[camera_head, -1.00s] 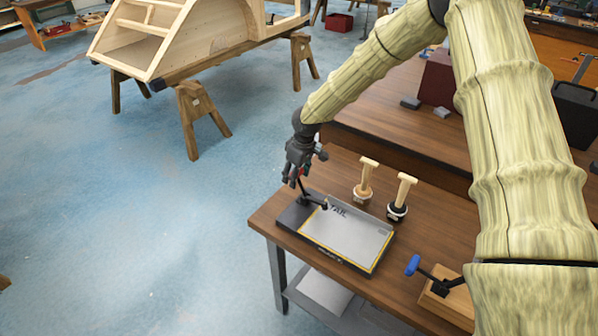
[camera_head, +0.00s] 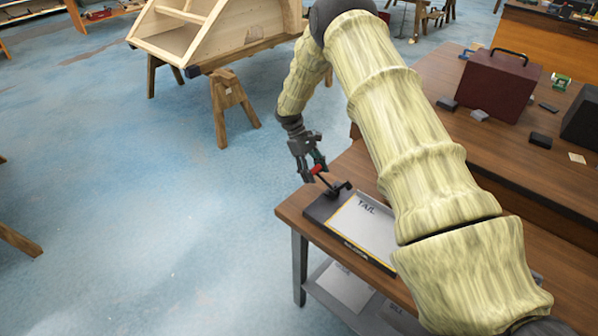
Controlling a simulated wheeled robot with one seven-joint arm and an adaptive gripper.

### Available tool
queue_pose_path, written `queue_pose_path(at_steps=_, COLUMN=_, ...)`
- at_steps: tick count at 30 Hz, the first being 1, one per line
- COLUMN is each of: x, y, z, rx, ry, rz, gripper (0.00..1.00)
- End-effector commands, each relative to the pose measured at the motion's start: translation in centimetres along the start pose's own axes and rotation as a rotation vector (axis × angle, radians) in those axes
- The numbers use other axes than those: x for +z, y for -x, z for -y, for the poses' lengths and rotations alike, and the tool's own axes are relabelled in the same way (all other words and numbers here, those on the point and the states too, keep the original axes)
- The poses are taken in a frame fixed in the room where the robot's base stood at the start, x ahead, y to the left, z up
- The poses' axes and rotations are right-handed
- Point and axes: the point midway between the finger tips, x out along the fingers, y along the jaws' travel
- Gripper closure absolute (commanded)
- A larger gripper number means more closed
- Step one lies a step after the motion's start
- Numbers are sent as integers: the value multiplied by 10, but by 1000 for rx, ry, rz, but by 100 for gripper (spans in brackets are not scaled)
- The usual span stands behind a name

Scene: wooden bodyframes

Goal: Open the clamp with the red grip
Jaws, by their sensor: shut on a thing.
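The clamp with the red grip (camera_head: 317,169) is at the left end of a dark board with a pale panel marked TAIL (camera_head: 372,228). Its dark lever (camera_head: 328,182) slants up and left from the base (camera_head: 341,189) toward the table's left edge. My gripper (camera_head: 314,170) is at the red grip, with its fingers around it, shut on it. Part of the grip is hidden by the fingers.
The board lies on a brown wooden table (camera_head: 293,210) whose left edge is close to the clamp. My arm covers much of the table's right part. A dark red case (camera_head: 497,85) and small dark blocks stand on the bench behind. A wooden frame on sawhorses (camera_head: 229,103) stands at the back left.

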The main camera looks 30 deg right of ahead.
Motion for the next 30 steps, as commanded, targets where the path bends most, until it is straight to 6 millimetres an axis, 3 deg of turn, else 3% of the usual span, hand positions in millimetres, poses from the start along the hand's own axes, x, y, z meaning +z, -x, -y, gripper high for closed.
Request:
queue_pose_path(at_steps=9, x=2, y=-13, z=-10, rx=-10, ry=-17, rz=-8, gripper=90)
queue_pose_path(at_steps=22, x=2, y=-13, z=-10, rx=-9, ry=-16, rz=-9, gripper=90)
queue_pose_path(at_steps=23, x=2, y=-13, z=-10, rx=-9, ry=-16, rz=-9, gripper=46)
queue_pose_path(at_steps=26, x=2, y=-13, z=-10, rx=-9, ry=-16, rz=-8, gripper=27)
queue_pose_path(at_steps=30, x=3, y=-13, z=-10, rx=-9, ry=-16, rz=-7, gripper=25)
